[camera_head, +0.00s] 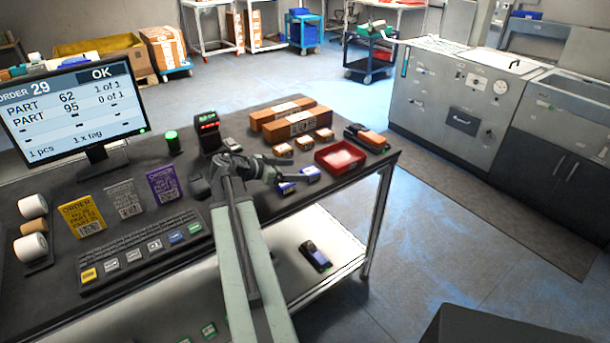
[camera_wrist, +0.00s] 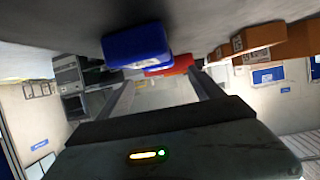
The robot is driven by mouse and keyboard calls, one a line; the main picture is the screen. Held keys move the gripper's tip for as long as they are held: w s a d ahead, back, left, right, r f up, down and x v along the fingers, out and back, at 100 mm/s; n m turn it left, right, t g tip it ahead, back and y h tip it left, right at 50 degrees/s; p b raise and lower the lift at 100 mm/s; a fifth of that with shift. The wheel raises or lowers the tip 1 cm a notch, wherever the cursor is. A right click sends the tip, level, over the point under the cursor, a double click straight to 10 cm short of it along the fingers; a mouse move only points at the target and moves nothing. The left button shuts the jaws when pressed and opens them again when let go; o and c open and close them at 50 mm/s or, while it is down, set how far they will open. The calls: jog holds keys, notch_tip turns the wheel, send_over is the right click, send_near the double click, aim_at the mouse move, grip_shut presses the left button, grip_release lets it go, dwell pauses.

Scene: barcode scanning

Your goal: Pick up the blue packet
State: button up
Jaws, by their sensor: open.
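Two small blue packets lie on the dark table, a left one (camera_head: 286,187) and a right one (camera_head: 310,174), close together in front of the red tray (camera_head: 340,156). My gripper (camera_head: 282,170) is low over the table, just behind and beside the left packet; the head view does not show whether they touch. In the wrist view the table surface is at the top, and one blue packet (camera_wrist: 137,46) shows large there. My gripper (camera_wrist: 165,85) is open, with nothing seen between its fingers. The red tray (camera_wrist: 178,66) is beyond the packet.
Several small orange-brown boxes (camera_head: 283,150) and two long brown boxes (camera_head: 290,113) stand behind my gripper. A scanner with a red display (camera_head: 208,124) stands left of them. A keyboard (camera_head: 140,252), order cards (camera_head: 82,216) and monitor (camera_head: 72,108) fill the table's left.

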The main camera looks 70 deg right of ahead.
aim_at(309, 171)
jog(key=b+x, duration=0.2)
jog(key=x, duration=0.3)
jog(key=shift+s+d+f, duration=0.15)
jog(key=shift+d+f, duration=0.1)
jog(key=shift+f, duration=0.1)
jog(key=c, duration=1.6)
jog(key=shift+r, duration=0.15)
